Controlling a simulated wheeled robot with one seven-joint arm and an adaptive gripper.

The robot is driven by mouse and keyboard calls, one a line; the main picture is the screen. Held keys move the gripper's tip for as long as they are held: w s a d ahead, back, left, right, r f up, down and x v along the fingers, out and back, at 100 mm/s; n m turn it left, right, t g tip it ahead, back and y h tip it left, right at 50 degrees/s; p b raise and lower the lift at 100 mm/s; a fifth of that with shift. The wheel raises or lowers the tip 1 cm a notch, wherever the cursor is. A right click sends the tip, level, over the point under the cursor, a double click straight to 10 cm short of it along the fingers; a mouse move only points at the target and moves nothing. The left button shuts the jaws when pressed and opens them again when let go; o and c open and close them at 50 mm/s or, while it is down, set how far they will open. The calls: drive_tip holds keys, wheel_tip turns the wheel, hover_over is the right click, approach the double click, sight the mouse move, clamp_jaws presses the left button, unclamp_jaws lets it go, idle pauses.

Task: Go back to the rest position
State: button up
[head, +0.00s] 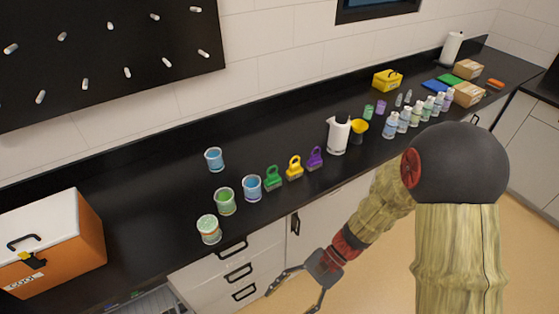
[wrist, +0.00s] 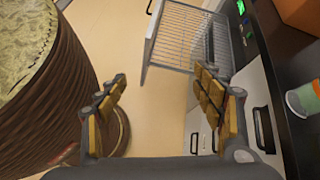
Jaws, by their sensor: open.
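My gripper (head: 296,285) is in front of the counter in the head view, low by the white drawers. Its fingers are spread wide with nothing between them. In the wrist view my gripper (wrist: 164,88) is open over bare floor, and a wire rack (wrist: 180,38) shows beyond the fingertips. My arm reaches down from the right of the head view, partly hiding the counter front.
The black counter (head: 120,165) holds an orange cool box (head: 60,245), several cups, a green clamp (head: 273,178), a yellow clamp (head: 294,168), a purple clamp (head: 315,159), a white jug (head: 338,136) and several bottles. The tan floor (head: 375,285) is clear.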

drive_tip(key=w+d+r+n+t+h+b, duration=0.2)
drive_tip(key=d+r+n+t+h, duration=0.5)
drive_tip(key=d+r, duration=0.5)
drive_tip(key=d+r+n+t+h+b, duration=0.1)
drive_tip(key=d+r+t, duration=0.3)
drive_tip(key=r, duration=0.6)
drive_tip(key=shift+s+d+r+t+h+b, duration=0.25)
drive_tip(key=shift+d+r+t+h+b, duration=0.15)
drive_tip(key=shift+d+h+b, duration=0.15)
